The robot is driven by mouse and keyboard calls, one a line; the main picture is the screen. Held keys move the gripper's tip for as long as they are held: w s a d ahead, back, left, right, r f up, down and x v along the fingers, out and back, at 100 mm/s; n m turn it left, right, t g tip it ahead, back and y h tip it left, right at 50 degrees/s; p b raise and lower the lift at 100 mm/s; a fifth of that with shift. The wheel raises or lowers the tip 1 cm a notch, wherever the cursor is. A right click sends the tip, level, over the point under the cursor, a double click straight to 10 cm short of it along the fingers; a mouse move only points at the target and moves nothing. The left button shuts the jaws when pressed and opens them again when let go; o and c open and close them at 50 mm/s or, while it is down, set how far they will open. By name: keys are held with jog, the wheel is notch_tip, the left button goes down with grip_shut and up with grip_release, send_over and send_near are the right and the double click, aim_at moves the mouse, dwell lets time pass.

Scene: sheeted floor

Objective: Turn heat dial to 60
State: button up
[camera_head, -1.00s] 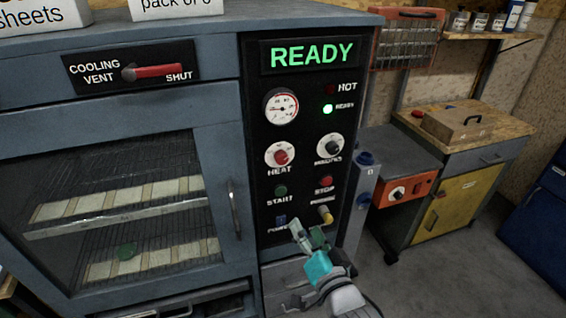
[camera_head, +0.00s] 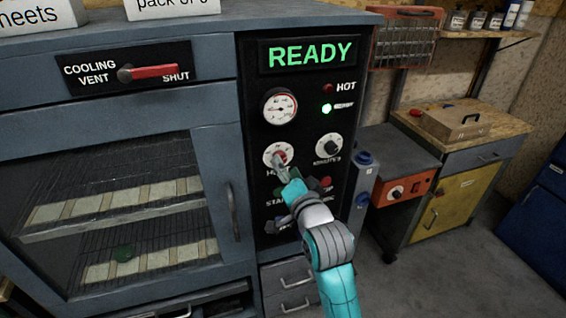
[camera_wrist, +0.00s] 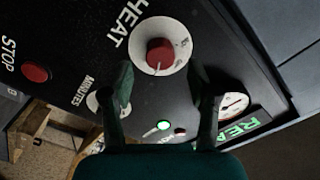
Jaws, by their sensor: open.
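The heat dial (camera_head: 277,154) is a round white scale with a red knob on the oven's black control panel. In the wrist view the red knob (camera_wrist: 160,56) is clear, with the word HEAT beside it. My gripper (camera_head: 287,172) is in front of the panel, just below the heat dial, and covers part of its label. In the wrist view my gripper (camera_wrist: 163,82) is open and empty. Its fingers reach toward the knob, one to each side, short of it as far as I can tell. The number under the knob's pointer is too small to read.
The minutes dial (camera_head: 328,146) is right of the heat dial, with the gauge (camera_head: 280,107) above. The red stop button (camera_wrist: 35,72) is close by. A green READY display (camera_head: 309,55) is lit. The vent lever (camera_head: 155,72) points to SHUT. The oven door (camera_head: 232,208) is closed.

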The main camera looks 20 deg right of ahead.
jog(key=shift+w, duration=1.55)
grip_shut()
jog(key=shift+n, duration=0.3)
jog(key=n, duration=1.1)
